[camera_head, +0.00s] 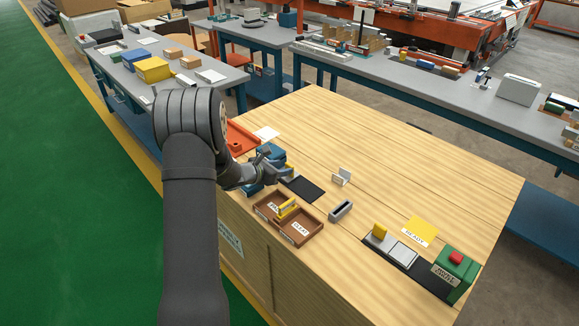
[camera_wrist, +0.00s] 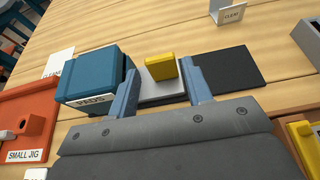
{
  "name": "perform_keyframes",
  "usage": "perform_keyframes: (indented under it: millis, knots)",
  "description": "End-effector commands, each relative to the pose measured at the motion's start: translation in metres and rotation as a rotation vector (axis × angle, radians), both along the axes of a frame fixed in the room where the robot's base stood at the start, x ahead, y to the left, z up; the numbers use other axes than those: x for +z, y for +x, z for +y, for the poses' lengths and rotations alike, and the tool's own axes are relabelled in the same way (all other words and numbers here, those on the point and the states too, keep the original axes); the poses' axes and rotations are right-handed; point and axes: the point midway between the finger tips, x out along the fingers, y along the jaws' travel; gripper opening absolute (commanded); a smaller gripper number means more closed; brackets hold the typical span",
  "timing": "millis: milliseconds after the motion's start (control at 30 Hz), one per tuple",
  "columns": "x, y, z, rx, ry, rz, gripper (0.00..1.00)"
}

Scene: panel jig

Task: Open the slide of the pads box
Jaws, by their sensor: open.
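The pads box is a blue block (camera_wrist: 92,75) with a PADS label, at the left in the wrist view; in the head view the box (camera_head: 266,152) is partly hidden behind my gripper (camera_head: 281,166). A grey slide plate (camera_wrist: 160,92) shows at the box's right side, with an upright yellow tab (camera_wrist: 161,67) on it. My gripper (camera_wrist: 158,75) is open, its two blue-grey fingers on either side of the tab, with the left finger beside the box. Whether a finger touches the tab, I cannot tell.
A flat black pad (camera_wrist: 226,66) lies right of the slide. An orange SMALL JIG tray (camera_wrist: 25,125) is left of the box. A brown two-part tray (camera_head: 289,222), a CLEAR stand (camera_head: 341,177) and a grey holder (camera_head: 340,211) stand nearby. The wooden table's far side is clear.

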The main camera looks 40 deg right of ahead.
Motion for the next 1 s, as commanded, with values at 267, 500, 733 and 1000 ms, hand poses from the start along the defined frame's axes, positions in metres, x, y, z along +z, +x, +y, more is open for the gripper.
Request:
perform_keyframes:
  millis: [267, 500, 733, 1000]
  knots:
    - [-0.016, 0.000, -0.038, -0.003, 0.000, -0.001, 0.45]
    - [-0.019, 0.000, -0.045, 0.000, 0.000, -0.001, 0.45]
    - [-0.018, 0.000, -0.045, 0.000, 0.000, -0.001, 0.34]
    - [-0.018, -0.002, -0.045, -0.001, -0.001, -0.001, 0.00]
